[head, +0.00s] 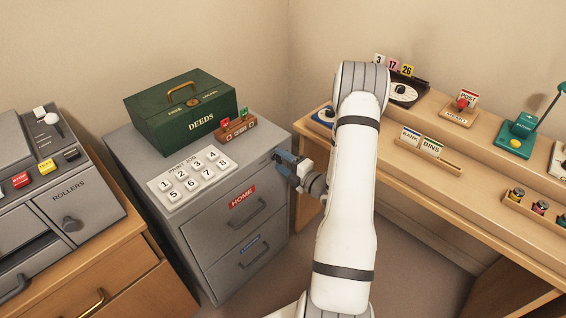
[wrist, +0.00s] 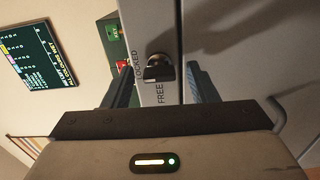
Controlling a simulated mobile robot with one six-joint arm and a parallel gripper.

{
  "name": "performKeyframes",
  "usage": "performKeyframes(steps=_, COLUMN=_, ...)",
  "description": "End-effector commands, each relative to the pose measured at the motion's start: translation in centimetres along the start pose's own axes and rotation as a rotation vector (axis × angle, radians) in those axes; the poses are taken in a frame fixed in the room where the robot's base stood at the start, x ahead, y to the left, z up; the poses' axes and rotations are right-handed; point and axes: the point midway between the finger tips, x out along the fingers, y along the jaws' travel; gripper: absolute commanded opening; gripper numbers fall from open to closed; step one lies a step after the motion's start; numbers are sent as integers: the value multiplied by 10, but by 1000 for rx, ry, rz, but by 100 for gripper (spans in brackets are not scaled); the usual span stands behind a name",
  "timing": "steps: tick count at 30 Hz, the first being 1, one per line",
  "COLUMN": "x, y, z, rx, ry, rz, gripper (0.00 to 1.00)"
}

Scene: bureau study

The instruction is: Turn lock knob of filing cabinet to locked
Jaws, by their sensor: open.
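The grey filing cabinet (head: 220,228) stands left of my arm in the head view, with two drawers. Its dark lock knob (wrist: 158,68) shows in the wrist view on the grey front near the edge, with the words LOCKED (wrist: 137,66) and FREE (wrist: 160,94) beside it. I cannot tell exactly which word the knob points to. My gripper (head: 283,164) is open at the cabinet's upper right front corner. In the wrist view its fingers stand either side of the knob; contact is not visible. In the head view the knob is hidden behind my gripper.
On the cabinet stand a green DEEDS box (head: 186,115), a number pad (head: 192,175) and a small wooden holder (head: 236,128). Drawer handles (head: 249,213) project from the front. A wooden desk (head: 440,185) is at right, a machine (head: 60,190) at left.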

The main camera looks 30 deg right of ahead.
Motion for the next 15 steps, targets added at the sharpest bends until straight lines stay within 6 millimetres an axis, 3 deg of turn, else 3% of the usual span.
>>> performKeyframes(steps=5, x=-10, y=0, z=1, rx=0, ry=-3, rz=-1, gripper=53)
performKeyframes(steps=15, x=-65, y=0, z=1, rx=1, ry=-4, rz=-1, gripper=53)
